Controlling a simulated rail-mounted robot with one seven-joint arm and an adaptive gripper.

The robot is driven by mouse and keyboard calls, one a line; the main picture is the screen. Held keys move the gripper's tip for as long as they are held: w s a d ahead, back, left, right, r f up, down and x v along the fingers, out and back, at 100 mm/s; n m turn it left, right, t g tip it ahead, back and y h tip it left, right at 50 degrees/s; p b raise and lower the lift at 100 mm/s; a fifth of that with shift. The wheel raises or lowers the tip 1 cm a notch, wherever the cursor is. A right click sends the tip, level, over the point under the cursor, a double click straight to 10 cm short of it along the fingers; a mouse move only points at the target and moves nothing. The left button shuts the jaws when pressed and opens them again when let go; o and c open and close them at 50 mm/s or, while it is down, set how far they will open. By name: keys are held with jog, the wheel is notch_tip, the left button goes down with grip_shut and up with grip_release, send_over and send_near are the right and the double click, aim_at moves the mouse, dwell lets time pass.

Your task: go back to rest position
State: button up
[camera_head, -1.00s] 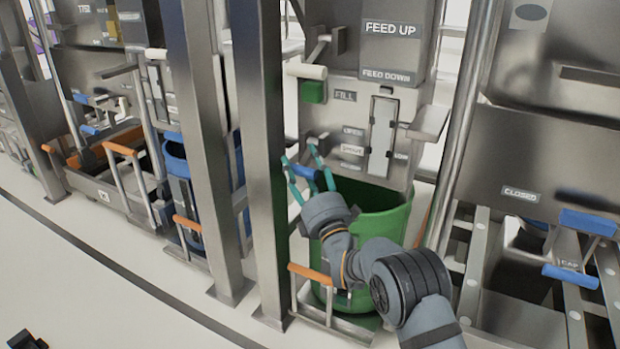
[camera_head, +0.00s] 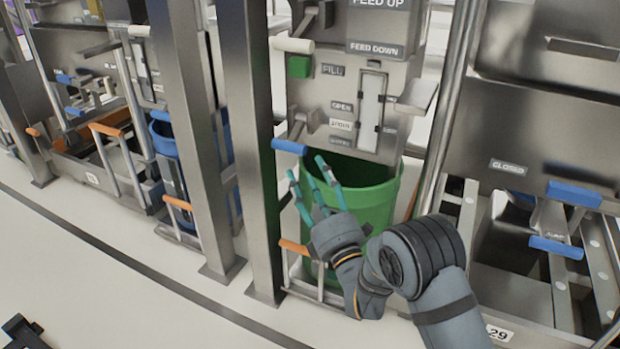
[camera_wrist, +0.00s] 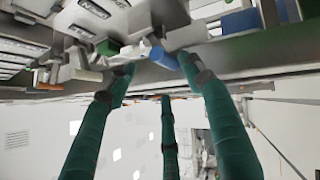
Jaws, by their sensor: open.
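My gripper (camera_head: 318,184) has slim teal fingers. They are spread apart and empty, in front of the green bin in the head view. In the wrist view the fingers (camera_wrist: 158,85) point up the picture with clear space between them. The green bin (camera_head: 368,205) stands under the steel machine, partly hidden by my arm. A blue-ended lever (camera_head: 290,147) sits just above the fingertips in the head view. In the wrist view the blue handle (camera_wrist: 190,65) shows between the fingertips; I cannot tell whether they touch it.
A steel post (camera_head: 250,150) stands close left of my gripper. An orange-handled frame (camera_head: 293,247) is low beside the green bin. Blue-handled levers (camera_head: 556,246) are at the right. A blue bin (camera_head: 163,138) is further left. The pale floor (camera_head: 120,280) in front is open.

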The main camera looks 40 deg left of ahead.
aim_at(293, 143)
dwell(0.6)
jog(key=x, duration=1.1)
jog(key=shift+w+a+r, duration=0.1)
jog(key=shift+a+r, duration=0.05)
jog(key=shift+a, duration=0.05)
jog(key=shift+w+a+r, duration=0.1)
jog(key=shift+a, duration=0.2)
jog(key=shift+r+p, duration=0.15)
jog(key=shift+p, duration=0.3)
jog(key=shift+d, duration=0.1)
jog(key=shift+f, duration=0.2)
